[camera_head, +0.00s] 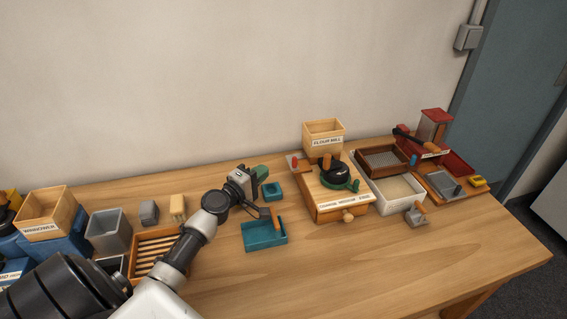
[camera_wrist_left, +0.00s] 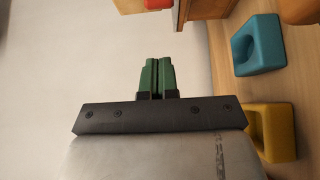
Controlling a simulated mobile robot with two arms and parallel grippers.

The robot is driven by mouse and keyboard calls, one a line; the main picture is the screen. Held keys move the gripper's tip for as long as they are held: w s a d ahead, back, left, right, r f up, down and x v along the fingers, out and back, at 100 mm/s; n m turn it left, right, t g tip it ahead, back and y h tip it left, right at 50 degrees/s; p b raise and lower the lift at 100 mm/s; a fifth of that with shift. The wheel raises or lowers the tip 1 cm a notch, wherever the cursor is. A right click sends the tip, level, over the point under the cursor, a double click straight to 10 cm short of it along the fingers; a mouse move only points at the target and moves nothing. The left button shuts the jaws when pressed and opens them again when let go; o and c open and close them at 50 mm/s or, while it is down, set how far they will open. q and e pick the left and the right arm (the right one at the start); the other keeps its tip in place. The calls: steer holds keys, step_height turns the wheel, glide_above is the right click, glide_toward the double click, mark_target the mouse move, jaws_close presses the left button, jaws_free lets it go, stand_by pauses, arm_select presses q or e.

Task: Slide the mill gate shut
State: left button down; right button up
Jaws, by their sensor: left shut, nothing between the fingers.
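The mill is a wooden box (camera_head: 340,200) with a square hopper (camera_head: 323,133) at its back and a black and green crank (camera_head: 338,174) on top. A small red knob (camera_head: 294,161) sits on a grey plate at the mill's left side. I take this to be the gate, though its exact position is hard to tell. A red piece (camera_wrist_left: 158,3) also shows at the top edge of the left wrist view, beside a wooden wall (camera_wrist_left: 182,14). My left gripper (camera_head: 263,171) is shut and empty, left of the mill and apart from it. Its green fingertips (camera_wrist_left: 158,62) touch nothing.
A small teal block (camera_head: 272,190) lies just below my left gripper. A teal tray (camera_head: 264,235) is nearer the front. A white bin (camera_head: 385,203) and a red machine (camera_head: 434,124) stand right of the mill. The front right of the table (camera_head: 450,250) is clear.

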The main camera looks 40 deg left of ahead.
mark_target(294, 163)
arm_select(q)
steer(key=w, duration=0.3)
steer(key=shift+w+d, duration=0.15)
steer(key=shift+w, duration=0.2)
steer(key=shift+w+d+p, duration=0.7)
steer(key=shift+w+d, duration=0.15)
steer(key=shift+d, duration=0.1)
steer(key=shift+w+d, duration=0.4)
steer(key=shift+d, duration=0.25)
steer(key=shift+f, duration=0.1)
steer(key=shift+w+d, duration=1)
steer(key=shift+w, duration=0.2)
steer(key=shift+s, duration=0.1)
